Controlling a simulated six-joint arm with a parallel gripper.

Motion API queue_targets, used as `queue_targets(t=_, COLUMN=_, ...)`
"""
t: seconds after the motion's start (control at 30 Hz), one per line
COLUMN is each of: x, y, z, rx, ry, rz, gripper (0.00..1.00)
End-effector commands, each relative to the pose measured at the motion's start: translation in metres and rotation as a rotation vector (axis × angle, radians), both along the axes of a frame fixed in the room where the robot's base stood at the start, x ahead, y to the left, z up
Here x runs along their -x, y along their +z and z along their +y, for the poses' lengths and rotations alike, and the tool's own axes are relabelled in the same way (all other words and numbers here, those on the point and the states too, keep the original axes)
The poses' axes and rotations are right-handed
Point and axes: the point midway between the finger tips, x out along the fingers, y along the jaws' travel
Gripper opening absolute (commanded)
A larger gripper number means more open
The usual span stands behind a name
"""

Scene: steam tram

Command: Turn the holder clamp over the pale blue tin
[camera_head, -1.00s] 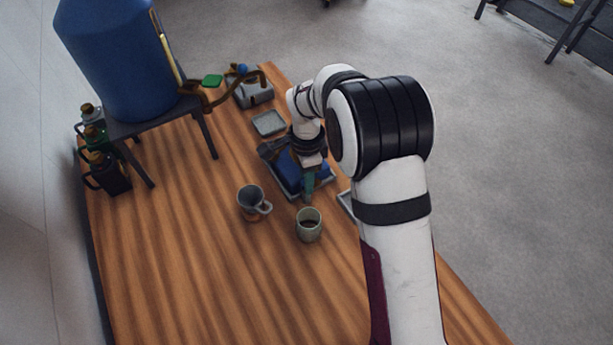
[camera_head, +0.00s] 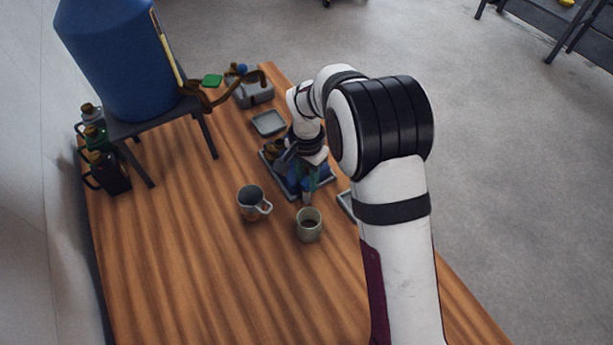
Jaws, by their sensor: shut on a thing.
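My gripper (camera_head: 290,157) is low over the far part of the wooden table, shut on the holder clamp. The clamp is small, dark and mostly hidden by the jaws and wrist, so its exact tilt is unclear. Below is a shallow rectangular tin (camera_head: 268,168) with a grey-blue rim, partly covered by my wrist. Small blue and brown shapes show in or just above it; I cannot tell which lie inside. An upright teal-green piece (camera_head: 308,188) shows at its near edge. I cannot tell for sure that this tin is the pale blue one.
A grey mug (camera_head: 252,204) and a pale green cup (camera_head: 308,232) stand just nearer. A small grey tray (camera_head: 268,123) lies behind. Another tray edge (camera_head: 346,205) shows beside my arm. A blue barrel (camera_head: 115,60) on a stand and several flasks (camera_head: 105,172) are left. The near table is clear.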

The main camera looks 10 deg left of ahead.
Motion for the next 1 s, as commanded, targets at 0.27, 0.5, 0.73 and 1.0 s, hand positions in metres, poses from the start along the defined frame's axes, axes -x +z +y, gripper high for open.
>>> queue_targets(t=0.27, x=-0.0007, y=0.0004, z=-0.0004, rx=0.0, ry=0.26, rz=-0.001, gripper=0.0)
queue_targets(t=0.5, x=-0.0009, y=0.0004, z=-0.0003, rx=0.001, ry=0.487, rz=-0.002, gripper=0.0)
queue_targets(t=0.73, x=-0.0009, y=0.0005, z=-0.0002, rx=0.0, ry=0.686, rz=-0.002, gripper=0.0)
queue_targets(t=1.0, x=-0.0011, y=0.0005, z=-0.0001, rx=0.001, ry=0.861, rz=-0.003, gripper=0.0)
